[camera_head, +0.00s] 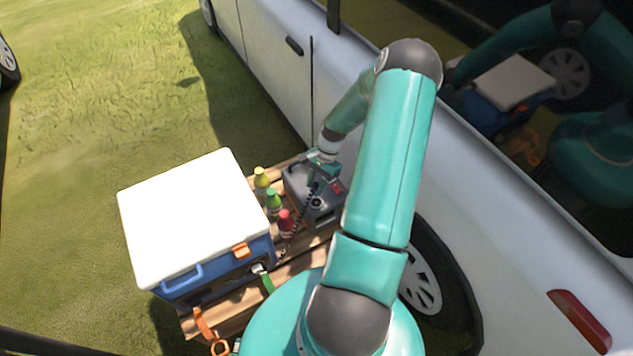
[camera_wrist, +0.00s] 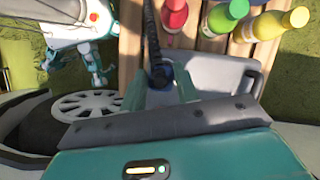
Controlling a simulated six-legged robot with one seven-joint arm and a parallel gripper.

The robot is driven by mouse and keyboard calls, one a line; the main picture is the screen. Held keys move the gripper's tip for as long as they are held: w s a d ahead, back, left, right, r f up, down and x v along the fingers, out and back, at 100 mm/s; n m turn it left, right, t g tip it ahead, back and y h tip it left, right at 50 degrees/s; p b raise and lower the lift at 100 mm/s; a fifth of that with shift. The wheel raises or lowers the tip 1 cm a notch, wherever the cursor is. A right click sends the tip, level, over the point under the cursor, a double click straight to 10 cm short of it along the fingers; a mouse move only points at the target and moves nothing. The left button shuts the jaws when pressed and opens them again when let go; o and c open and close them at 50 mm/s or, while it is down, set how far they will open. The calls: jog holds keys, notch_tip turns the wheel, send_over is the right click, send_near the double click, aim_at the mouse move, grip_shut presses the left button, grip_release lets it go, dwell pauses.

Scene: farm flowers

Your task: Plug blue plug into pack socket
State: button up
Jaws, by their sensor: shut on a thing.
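The grey power pack (camera_head: 300,183) stands on the wooden pallet beside the white car. A round socket (camera_head: 317,203) shows on its near face. In the wrist view the pack (camera_wrist: 222,72) is to the right of and beneath my gripper (camera_wrist: 160,90). My gripper is shut on the dark blue plug (camera_wrist: 161,74), and a black cable (camera_wrist: 152,35) runs away from the plug. In the head view my gripper (camera_head: 318,180) is over the pack, small and partly merged with it. Whether the plug touches the socket is hidden.
A blue cooler (camera_head: 190,286) with a white lid stands left of the pack. Yellow, green and red bottles (camera_head: 274,199) stand between them on the pallet (camera_head: 300,262). The white car (camera_head: 270,80) closes off the right side. Grass lies open at left.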

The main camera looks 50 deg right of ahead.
jog(key=shift+f, duration=2.75)
jog(key=shift+f, duration=0.6)
jog(key=o, duration=1)
jog(key=shift+d, duration=0.1)
jog(key=v, duration=1.4)
jog(key=shift+f, duration=0.1)
